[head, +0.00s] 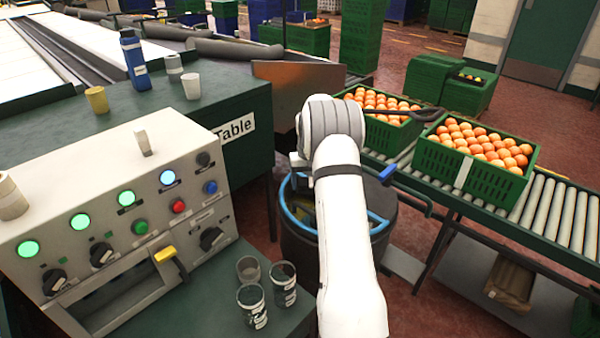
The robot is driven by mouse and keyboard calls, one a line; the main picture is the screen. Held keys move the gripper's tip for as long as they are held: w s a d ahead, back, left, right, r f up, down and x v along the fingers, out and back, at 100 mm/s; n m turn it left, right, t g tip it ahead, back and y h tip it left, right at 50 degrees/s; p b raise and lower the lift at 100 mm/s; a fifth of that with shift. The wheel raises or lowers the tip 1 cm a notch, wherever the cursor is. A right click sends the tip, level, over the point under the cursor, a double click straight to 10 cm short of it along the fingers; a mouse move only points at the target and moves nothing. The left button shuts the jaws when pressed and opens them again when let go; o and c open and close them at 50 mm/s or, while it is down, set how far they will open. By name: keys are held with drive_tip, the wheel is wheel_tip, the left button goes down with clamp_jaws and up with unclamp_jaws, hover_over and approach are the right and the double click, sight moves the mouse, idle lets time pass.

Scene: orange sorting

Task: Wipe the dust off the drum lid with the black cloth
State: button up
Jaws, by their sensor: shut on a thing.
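A dark drum (305,254) with a blue ring around its top stands on the floor in the middle of the view. I cannot make out dust there. My gripper is hidden behind my own wrist and forearm, over the drum area. I cannot see the black cloth.
A grey control panel (115,220) with lit buttons stands at left. Several cups stand below it, near my arm. A green table (235,100) holds a blue bottle (135,58). At right, a roller conveyor (545,212) carries two green crates of oranges (480,180).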

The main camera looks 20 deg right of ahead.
drive_tip(key=shift+d, duration=0.45)
drive_tip(key=shift+w+d+r+p, duration=0.15)
drive_tip(key=shift+r+p, duration=0.15)
drive_tip(key=shift+p, duration=0.05)
drive_tip(key=shift+r+p, duration=2.15)
drive_tip(key=shift+r, duration=1.5)
